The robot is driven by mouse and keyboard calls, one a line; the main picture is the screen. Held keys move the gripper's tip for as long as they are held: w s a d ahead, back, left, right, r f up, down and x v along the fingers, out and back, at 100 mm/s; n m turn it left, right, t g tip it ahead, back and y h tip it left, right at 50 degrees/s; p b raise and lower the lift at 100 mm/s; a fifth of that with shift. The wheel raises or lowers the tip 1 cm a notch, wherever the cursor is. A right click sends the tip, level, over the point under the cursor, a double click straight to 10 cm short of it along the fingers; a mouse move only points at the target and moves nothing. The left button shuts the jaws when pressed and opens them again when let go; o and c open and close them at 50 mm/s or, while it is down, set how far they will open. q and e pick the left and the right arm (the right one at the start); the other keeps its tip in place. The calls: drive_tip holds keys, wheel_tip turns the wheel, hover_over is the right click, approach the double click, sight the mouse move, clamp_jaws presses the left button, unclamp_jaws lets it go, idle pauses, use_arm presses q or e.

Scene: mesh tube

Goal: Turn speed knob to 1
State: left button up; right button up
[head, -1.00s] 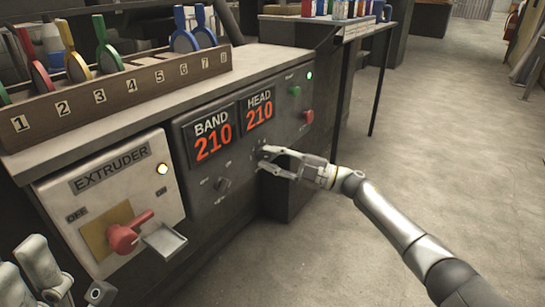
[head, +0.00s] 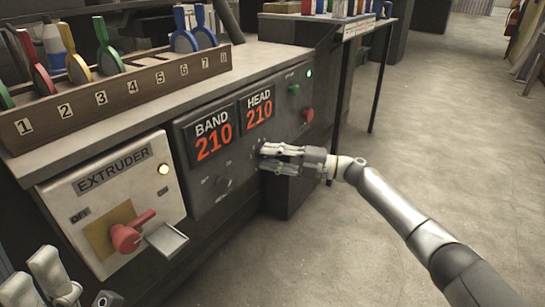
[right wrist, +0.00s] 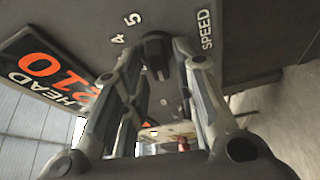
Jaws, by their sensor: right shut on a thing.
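The black speed knob (right wrist: 157,50) is on the dark control panel, with the printed word SPEED at its right and the numbers 4 and 5 at its left in the right wrist view. Its pointer setting is not readable. My right gripper (right wrist: 157,46) is shut on the knob, one finger on each side. In the head view my right gripper (head: 264,158) is at the panel below the HEAD display and hides the knob. My left gripper (head: 38,276) shows only partly at the lower left, away from the knob; its jaw opening is unclear.
The BAND display (head: 213,136) and HEAD display (head: 258,110) both read 210. A second knob (head: 222,183) is left of my right gripper. The extruder box (head: 102,225) has a red lever (head: 132,234). Green and red buttons are at upper right. Open floor lies right.

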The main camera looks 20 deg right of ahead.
drive_tip(key=shift+a+r, duration=0.15)
drive_tip(key=shift+r, duration=0.1)
drive_tip(key=o, duration=0.7)
drive_tip(key=shift+o, duration=0.2)
drive_tip(key=shift+w+a+f, duration=0.1)
drive_tip(key=shift+a, duration=0.05)
drive_tip(key=shift+f, duration=0.1)
drive_tip(key=v, duration=1.2)
